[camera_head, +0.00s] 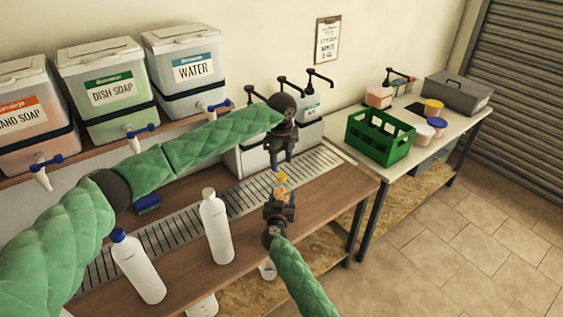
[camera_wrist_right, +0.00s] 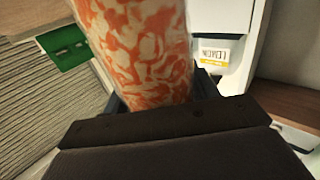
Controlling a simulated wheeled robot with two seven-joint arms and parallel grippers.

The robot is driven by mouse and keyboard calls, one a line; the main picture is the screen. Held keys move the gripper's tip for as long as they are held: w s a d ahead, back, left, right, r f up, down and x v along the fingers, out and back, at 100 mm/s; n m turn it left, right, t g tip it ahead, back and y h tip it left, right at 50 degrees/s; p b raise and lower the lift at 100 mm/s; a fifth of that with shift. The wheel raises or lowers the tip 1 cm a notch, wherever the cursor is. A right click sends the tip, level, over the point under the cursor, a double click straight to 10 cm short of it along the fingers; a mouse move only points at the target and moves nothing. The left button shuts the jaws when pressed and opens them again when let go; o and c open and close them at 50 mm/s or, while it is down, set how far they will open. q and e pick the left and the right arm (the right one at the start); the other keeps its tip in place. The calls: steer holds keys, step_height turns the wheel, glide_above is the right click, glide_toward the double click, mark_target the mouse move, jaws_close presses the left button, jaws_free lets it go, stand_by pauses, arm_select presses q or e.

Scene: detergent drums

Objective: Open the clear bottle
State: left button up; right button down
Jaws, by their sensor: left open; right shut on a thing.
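My right gripper (camera_head: 280,200) is shut on a bottle (camera_head: 281,191) with an orange and white mottled look and a yellow cap (camera_head: 281,178). It holds the bottle upright over the counter's right part. In the right wrist view the mottled body (camera_wrist_right: 143,50) fills the upper middle, between the fingers; its cap is out of that view. Whether its wall is clear is hard to tell. My left gripper (camera_head: 279,166) is open, pointing down just above the yellow cap. I cannot tell whether its fingertips touch the cap.
A white bottle with a pale cap (camera_head: 216,230) and a blue-capped white bottle (camera_head: 139,268) stand on the wooden counter (camera_head: 185,262). Drums with taps (camera_head: 187,72) line the shelf behind. Pump bottles (camera_head: 311,103) stand at the back. A green crate (camera_head: 378,141) sits on the right table.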

mark_target(282, 175)
arm_select(q)
steer(key=shift+w+a+r, duration=0.1)
steer(key=shift+w+r, duration=0.25)
steer(key=shift+r, duration=0.4)
steer(key=shift+r+m, duration=0.3)
steer(key=m, duration=0.4)
steer(key=shift+s+r+m, duration=0.15)
steer(key=shift+r+m, duration=0.15)
steer(key=m, duration=0.4)
steer(key=shift+s, duration=0.1)
steer(key=m, duration=0.7)
steer(key=shift+s, duration=0.2)
steer(key=m, duration=0.7)
steer(key=shift+m, duration=0.4)
steer(key=shift+f, duration=4)
